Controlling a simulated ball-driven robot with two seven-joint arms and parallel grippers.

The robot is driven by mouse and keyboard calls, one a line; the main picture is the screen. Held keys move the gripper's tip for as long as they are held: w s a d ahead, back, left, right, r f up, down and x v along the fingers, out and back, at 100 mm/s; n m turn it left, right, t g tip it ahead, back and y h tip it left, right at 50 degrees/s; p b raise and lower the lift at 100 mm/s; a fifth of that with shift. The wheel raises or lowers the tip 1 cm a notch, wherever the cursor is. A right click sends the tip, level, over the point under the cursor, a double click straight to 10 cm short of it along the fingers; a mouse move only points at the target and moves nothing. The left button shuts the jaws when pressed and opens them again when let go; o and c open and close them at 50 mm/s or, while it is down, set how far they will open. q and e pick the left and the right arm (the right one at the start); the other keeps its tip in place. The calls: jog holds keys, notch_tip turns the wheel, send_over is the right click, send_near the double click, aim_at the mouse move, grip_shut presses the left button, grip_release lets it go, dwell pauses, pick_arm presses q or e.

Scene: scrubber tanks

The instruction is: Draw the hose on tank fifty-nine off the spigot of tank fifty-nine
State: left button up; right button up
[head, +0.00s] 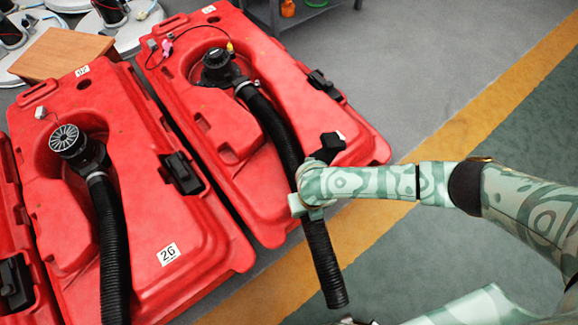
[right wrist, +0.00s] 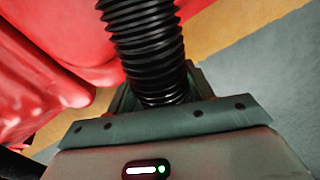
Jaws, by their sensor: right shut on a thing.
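A black ribbed hose (head: 270,118) runs from the spigot (head: 243,86) below the black round cap on the right-hand red tank (head: 350,150). Its upper end appears to be on the spigot. The hose crosses the tank and hangs past its front edge, its free end pointing down. My right gripper (head: 308,208) is shut on the hose beyond the tank's lower edge. In the right wrist view, the hose (right wrist: 148,45) runs down into the jaws, whose tips are hidden. The right tank's label (head: 208,9) is too small to read. My left gripper is not in view.
Another red tank (head: 140,215), with a label like "26" or "2G" (head: 168,254), stands left with its own black hose (head: 108,240). A wooden board (head: 62,52) lies behind it. The floor at right is clear, with a yellow stripe (head: 480,110).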

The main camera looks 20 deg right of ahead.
jog(key=shift+s+d+p, duration=0.25)
jog(key=shift+s+p, duration=0.05)
jog(key=shift+s, duration=0.35)
jog(key=shift+s+d+p, duration=0.2)
jog(key=shift+s+p, duration=0.1)
jog(key=shift+s, duration=0.35)
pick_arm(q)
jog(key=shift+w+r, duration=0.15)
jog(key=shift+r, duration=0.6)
pick_arm(e)
jog(key=o, duration=1.3)
jog(key=shift+w, duration=0.1)
jog(key=o, duration=0.5)
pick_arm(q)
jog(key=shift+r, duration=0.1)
pick_arm(e)
jog(key=shift+r, duration=0.1)
pick_arm(q)
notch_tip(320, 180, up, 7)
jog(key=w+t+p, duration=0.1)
jog(key=p, duration=0.4)
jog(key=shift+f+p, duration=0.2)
jog(key=shift+p, duration=0.15)
pick_arm(e)
jog(key=shift+r, duration=3.45)
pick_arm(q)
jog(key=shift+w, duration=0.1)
